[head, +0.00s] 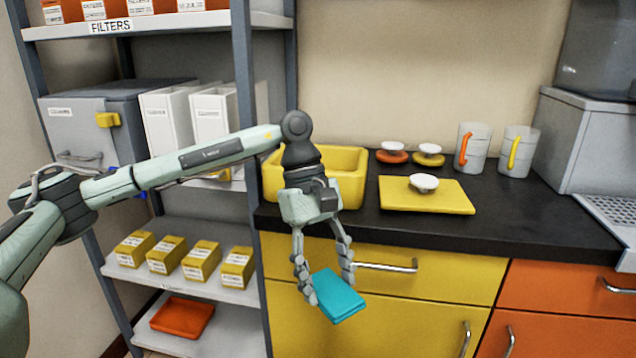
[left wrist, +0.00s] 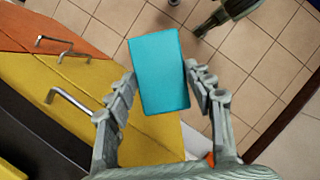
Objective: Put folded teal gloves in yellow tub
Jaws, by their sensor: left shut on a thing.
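The folded teal gloves (head: 338,296) are a flat teal block held between the fingers of my left gripper (head: 324,281). They hang in front of the yellow drawers, below the counter edge. In the left wrist view the gloves (left wrist: 159,72) sit between the two fingers of the gripper (left wrist: 160,95), tilted slightly. The yellow tub (head: 345,190) stands on the left end of the black counter, behind my left gripper, which hides part of it. What I see of the tub's inside looks empty.
Two mugs (head: 473,147) and a grey machine (head: 590,140) stand further right. A shelf rack (head: 245,90) stands left. Drawer handles (head: 385,266) stick out near the gloves.

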